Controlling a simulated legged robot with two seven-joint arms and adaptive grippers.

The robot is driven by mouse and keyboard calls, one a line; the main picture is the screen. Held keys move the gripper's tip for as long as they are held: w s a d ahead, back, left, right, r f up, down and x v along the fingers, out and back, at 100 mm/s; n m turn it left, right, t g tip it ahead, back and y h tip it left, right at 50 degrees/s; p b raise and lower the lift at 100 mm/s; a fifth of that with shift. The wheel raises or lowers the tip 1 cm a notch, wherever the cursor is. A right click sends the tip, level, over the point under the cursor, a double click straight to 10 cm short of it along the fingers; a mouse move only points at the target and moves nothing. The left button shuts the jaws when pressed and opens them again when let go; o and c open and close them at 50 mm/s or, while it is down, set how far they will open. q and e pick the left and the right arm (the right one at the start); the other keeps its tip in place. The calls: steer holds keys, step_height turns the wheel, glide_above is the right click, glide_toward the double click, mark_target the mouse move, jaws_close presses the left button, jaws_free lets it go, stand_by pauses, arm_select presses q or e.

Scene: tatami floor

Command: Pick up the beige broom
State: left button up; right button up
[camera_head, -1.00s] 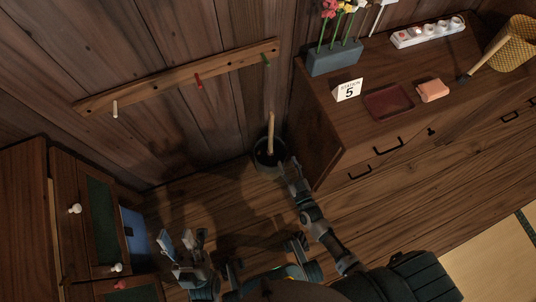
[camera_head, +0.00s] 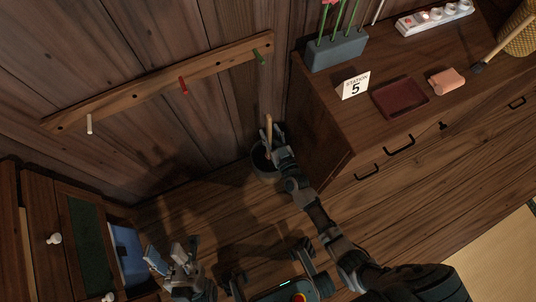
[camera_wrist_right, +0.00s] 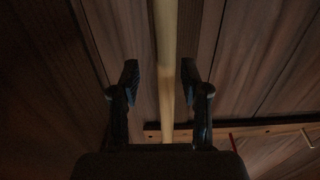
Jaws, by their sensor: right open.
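The beige broom (camera_head: 268,130) stands upright in a dark round bucket (camera_head: 262,163) in the corner by the wall. Its lower end is hidden inside the bucket. My right gripper (camera_head: 278,137) is at the upper handle. In the right wrist view the broom handle (camera_wrist_right: 165,75) runs between the two open fingers of my right gripper (camera_wrist_right: 160,85), with a gap visible on each side.
A wooden cabinet (camera_head: 335,150) stands right of the bucket, with a planter (camera_head: 336,53), a station sign (camera_head: 353,86) and a red tray (camera_head: 400,98) on top. A peg rail (camera_head: 140,90) is on the wall. A drawer unit (camera_head: 40,235) stands at the left. Wooden floor lies between.

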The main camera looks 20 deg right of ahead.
steer(key=shift+w+a+r, duration=0.1)
steer(key=shift+a+r, duration=0.25)
steer(key=shift+a, duration=0.15)
steer(key=shift+c, duration=0.3)
steer(key=shift+d, duration=0.1)
steer(key=c, duration=0.8)
steer(key=shift+d+f, duration=0.1)
steer(key=shift+d, duration=0.2)
jaws_close()
